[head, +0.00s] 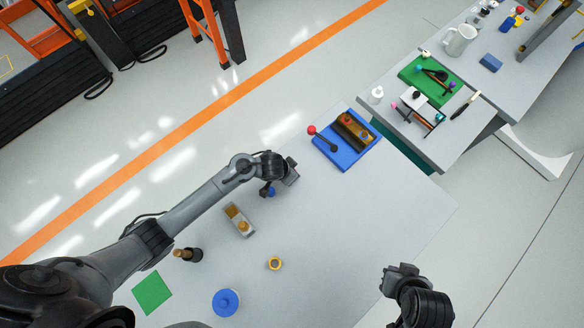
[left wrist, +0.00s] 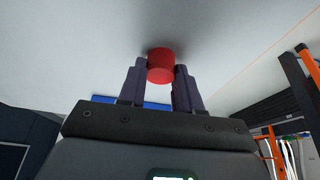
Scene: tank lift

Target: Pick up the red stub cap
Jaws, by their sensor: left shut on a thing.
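The red stub cap (left wrist: 161,66) is a small red cylinder between the two dark fingers of my left gripper (left wrist: 161,80) in the left wrist view. The fingers are shut on its sides, and its far end sticks out past the fingertips. In the head view my left gripper (head: 292,171) is over the grey table, left of the blue mat, and the cap is hidden there. I cannot tell whether the cap touches the table. My right gripper (head: 402,272) is at the lower right in the head view, away from the objects; its fingers do not show clearly.
The blue mat (head: 355,158) carries a brown block and a red-knobbed lever (head: 322,139). A tan-and-grey block (head: 239,219), a yellow ring (head: 275,264), a blue round lid (head: 226,302) and a green square (head: 152,292) lie nearer. The table's right side is clear. Another cluttered table is at upper right.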

